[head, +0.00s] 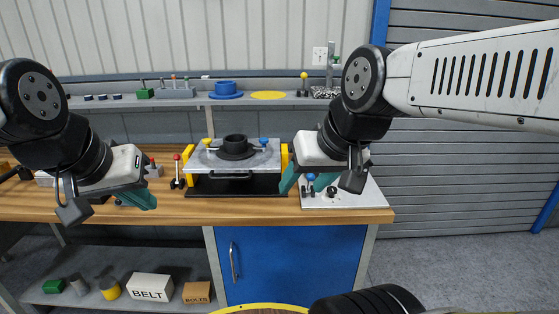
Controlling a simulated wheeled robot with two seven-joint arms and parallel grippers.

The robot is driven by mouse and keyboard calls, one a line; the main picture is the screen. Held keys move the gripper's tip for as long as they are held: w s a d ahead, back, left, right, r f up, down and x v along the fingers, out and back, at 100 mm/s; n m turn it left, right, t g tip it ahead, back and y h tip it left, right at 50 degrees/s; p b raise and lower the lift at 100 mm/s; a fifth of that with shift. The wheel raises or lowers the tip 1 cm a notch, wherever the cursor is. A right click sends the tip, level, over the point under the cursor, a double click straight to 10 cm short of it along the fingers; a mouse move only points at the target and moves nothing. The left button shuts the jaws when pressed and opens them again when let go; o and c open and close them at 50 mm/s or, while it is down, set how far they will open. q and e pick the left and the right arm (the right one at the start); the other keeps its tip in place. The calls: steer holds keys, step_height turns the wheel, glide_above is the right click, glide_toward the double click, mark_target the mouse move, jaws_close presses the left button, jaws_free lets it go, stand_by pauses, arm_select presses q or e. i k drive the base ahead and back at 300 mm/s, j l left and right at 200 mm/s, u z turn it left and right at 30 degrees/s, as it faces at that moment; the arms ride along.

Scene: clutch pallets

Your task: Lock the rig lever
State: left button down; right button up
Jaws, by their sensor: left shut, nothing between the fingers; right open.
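The rig is a grey plate (220,160) with a black round clutch part (236,149) on it, between yellow side blocks above a black base (262,187). A yellow-knobbed lever (208,142) and a blue-knobbed lever (263,142) lie at the plate's left and right. A red-knobbed upright lever (178,168) stands just left of the rig. Which one is the rig lever, I cannot tell. My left gripper (141,199) is shut and empty, left of the rig at the bench's front. My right gripper (307,184) is open, right of the rig, partly in front of blue-knobbed pieces.
The wooden bench (240,210) has free room along its front edge. A light plate (350,197) lies at its right end. The back shelf holds a blue round part (226,88), a yellow disc (268,95) and a yellow-knobbed lever (304,80). Boxes sit on the lower shelf.

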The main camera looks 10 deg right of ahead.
mark_target(310, 177)
steer(key=z, duration=0.75)
